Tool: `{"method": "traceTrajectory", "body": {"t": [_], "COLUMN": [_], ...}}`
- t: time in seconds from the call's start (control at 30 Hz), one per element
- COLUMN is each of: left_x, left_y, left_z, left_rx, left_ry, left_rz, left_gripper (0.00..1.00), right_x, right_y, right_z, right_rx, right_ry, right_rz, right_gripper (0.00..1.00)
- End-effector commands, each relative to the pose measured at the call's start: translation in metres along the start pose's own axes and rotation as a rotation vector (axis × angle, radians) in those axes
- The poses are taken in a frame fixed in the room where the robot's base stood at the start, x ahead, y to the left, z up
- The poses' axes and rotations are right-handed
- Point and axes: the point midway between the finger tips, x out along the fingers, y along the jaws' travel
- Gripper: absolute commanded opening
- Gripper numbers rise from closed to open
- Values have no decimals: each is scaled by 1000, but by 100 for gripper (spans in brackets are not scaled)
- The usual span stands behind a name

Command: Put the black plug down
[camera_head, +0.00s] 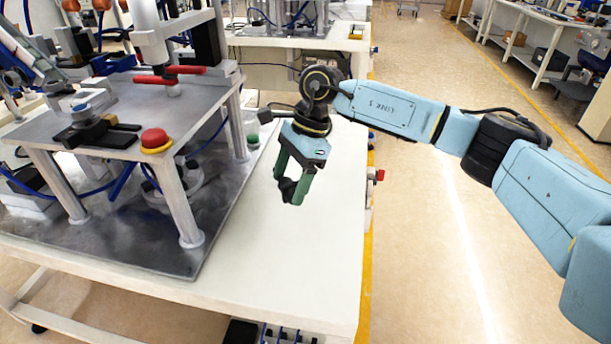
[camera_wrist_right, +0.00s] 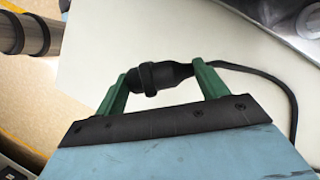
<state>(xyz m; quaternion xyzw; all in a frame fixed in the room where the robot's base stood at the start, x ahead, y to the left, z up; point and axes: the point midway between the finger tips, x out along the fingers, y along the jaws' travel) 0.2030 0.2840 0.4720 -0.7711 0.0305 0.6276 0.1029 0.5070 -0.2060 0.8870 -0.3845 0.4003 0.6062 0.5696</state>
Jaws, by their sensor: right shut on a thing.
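My right gripper (camera_head: 289,187) has green fingers and hangs above the white tabletop (camera_head: 310,255), to the right of the metal machine. It is shut on the black plug (camera_wrist_right: 158,77), which spans between the two green fingertips in the right wrist view. In the head view the plug (camera_head: 286,188) shows as a small dark shape between the fingers. A black cable (camera_wrist_right: 262,74) runs from the plug past the right finger and curves down. I cannot tell whether the plug touches the table. My left gripper is not in view.
A metal machine (camera_head: 120,110) with a raised plate on posts stands on a grey base plate (camera_head: 135,245) at the left. A red button (camera_head: 155,139) sits on its corner. The white tabletop in front of my right gripper is clear up to its right edge.

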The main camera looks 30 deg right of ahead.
Motion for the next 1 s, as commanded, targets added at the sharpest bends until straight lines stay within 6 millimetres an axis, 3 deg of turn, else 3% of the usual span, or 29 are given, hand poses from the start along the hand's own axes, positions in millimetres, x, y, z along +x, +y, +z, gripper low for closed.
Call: {"method": "traceTrajectory", "body": {"t": [0.6,0.83,1.0], "left_x": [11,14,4], "left_y": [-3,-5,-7], "left_z": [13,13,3], "left_rx": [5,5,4], "left_ry": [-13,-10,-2], "left_rz": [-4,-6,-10], "left_gripper": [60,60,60], "right_x": [-58,-70,-46], "right_y": [-55,-63,-65], "right_z": [-30,-42,-54], "right_rx": [1219,1449,1480], "right_ry": [-37,-37,-34], "right_rz": [-545,-642,-652], "right_gripper": [45,45,45]}}
